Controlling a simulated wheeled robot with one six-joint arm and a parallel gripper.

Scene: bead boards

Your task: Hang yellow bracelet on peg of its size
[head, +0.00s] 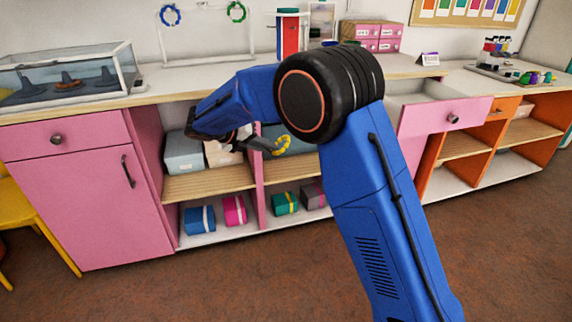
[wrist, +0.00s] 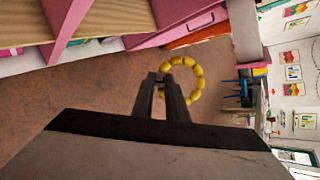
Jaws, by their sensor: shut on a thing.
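The yellow bracelet (head: 284,144) is a ring of yellow beads, held in front of the open shelves below the counter. In the wrist view the bracelet (wrist: 199,76) hangs clear of any peg, its near side at my fingertips. My gripper (head: 269,146) is shut on its beads; its dark fingers (wrist: 163,82) also show in the wrist view. A white stand (head: 206,56) on the counter carries a blue bracelet (head: 161,16) and a green bracelet (head: 245,12) at its top. Peg sizes are too small to tell.
A glass case (head: 130,66) with dark cones stands on the counter at left. A red and blue container (head: 289,36) and pink boxes (head: 372,32) stand further right. A pink drawer (head: 430,118) is pulled out at right. The shelves hold several boxes.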

